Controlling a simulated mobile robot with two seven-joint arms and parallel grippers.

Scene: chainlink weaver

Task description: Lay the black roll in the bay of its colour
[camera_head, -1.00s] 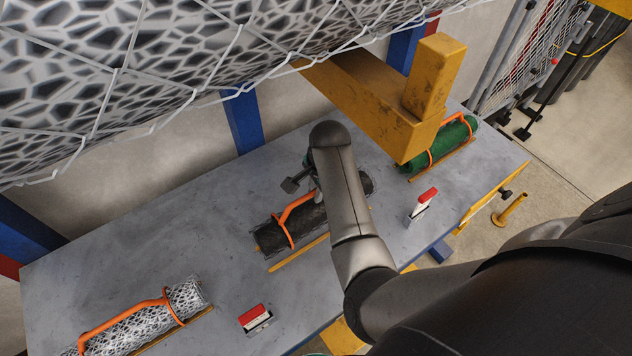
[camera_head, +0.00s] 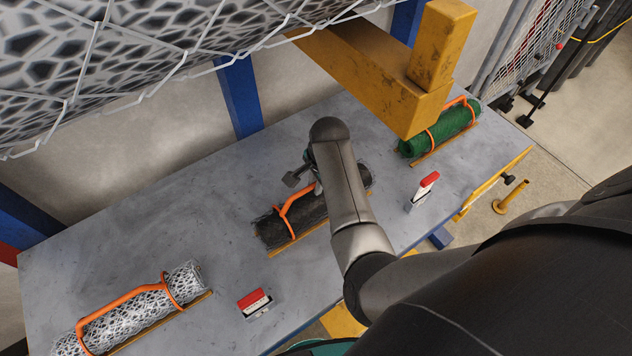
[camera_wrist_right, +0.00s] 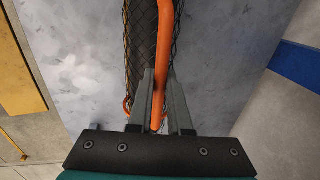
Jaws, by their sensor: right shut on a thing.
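The black roll (camera_head: 274,232), wrapped in mesh, lies lengthwise at the middle of the grey table, close behind a yellow strip (camera_head: 298,241). Whether it rests fully on the table cannot be told. My right gripper (camera_wrist_right: 161,78) is shut on its orange handle (camera_wrist_right: 166,30); in the head view my forearm hides the roll's middle. The white mesh roll (camera_head: 130,312) lies at the left and the green roll (camera_head: 448,128) at the far right, each with an orange handle and a yellow strip along its front. My left gripper is not in view.
Red-and-white blocks (camera_head: 254,302) and (camera_head: 424,190) stand on the table (camera_head: 190,235) between the rolls. A yellow beam (camera_head: 370,80) with an upright end juts over the table near my right arm. A large patterned roll hangs above at left.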

